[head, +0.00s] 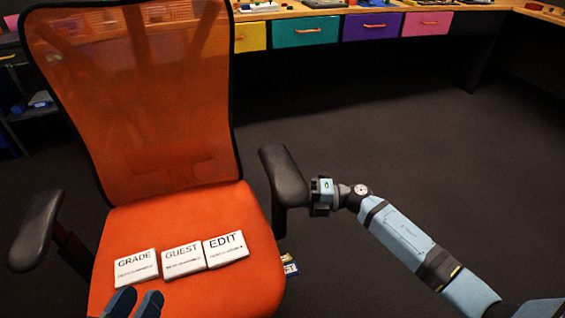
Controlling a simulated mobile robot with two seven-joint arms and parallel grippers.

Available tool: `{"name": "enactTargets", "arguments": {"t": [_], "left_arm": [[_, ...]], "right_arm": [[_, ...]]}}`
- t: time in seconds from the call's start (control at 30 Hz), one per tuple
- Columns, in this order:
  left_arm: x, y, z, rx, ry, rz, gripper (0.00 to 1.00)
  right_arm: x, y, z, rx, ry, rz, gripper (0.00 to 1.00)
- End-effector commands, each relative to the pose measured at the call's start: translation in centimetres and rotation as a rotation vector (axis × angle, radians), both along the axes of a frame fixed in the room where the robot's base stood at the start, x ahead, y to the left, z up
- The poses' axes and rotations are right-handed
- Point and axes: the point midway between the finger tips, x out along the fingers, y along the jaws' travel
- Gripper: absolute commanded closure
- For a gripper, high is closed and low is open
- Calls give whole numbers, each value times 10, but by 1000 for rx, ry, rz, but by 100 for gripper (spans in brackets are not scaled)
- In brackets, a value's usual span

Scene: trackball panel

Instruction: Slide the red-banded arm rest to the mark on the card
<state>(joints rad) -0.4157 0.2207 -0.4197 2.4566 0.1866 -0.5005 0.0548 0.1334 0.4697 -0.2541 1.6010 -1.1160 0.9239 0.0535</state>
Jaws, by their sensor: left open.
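An orange office chair has two dark arm rests, the left one (36,229) and the right one (284,176). I see no red band on either from here. Three white cushions or cards lie on the seat (190,218), reading GRADE (136,268), GUEST (183,260) and EDIT (225,248). My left gripper (135,304) is open at the bottom edge, over the front of the seat, below the GRADE piece. My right gripper (312,196) is at the outer side of the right arm rest; its fingertips are hidden or too dark to tell whether they hold it.
A bench with yellow, teal, purple and pink drawers (371,27) runs along the back. The dark floor to the right (450,150) is clear.

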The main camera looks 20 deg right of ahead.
Motion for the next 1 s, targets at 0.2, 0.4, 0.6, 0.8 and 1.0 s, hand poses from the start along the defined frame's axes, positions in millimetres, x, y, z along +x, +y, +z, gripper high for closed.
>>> {"name": "enactTargets", "arguments": {"t": [0.2,0.4,0.6,0.8,1.0], "left_arm": [[0,0,1,-1,-1,0,57],[0,0,7,-9,-16,5,57],[0,0,10,-16,-23,10,57],[1,0,16,-29,-37,16,57],[1,0,19,-33,-46,21,57]], "right_arm": [[-1,4,1,3,-1,5,100],[-1,4,5,2,-2,5,100],[0,4,9,4,-4,5,100],[0,3,13,4,-4,5,100],[0,3,16,4,-4,4,100]]}}
